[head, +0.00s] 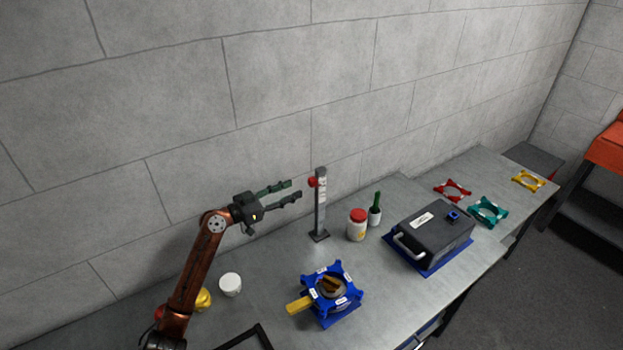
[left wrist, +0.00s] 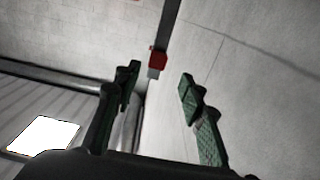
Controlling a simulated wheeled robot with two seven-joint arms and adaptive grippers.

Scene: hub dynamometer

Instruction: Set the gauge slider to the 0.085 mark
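The gauge is a grey upright post (head: 320,205) on a small dark foot, standing on the bench near the wall. Its red slider (head: 312,182) sits high on the post, on its left side. Pale scale labels show on the post, but their marks are too small to read. My left gripper (head: 299,193) is open and empty, just left of the post at about slider height. In the left wrist view, the red slider (left wrist: 158,60) is beyond the open fingertips (left wrist: 158,78), between them and apart from both. My right gripper is not in view.
A white jar with a red lid (head: 357,225) and a green bottle (head: 375,209) stand right of the gauge. A blue fixture (head: 336,303) is in front. A dark case (head: 432,232) is further right. A white-lidded jar (head: 230,284) stands near my left arm.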

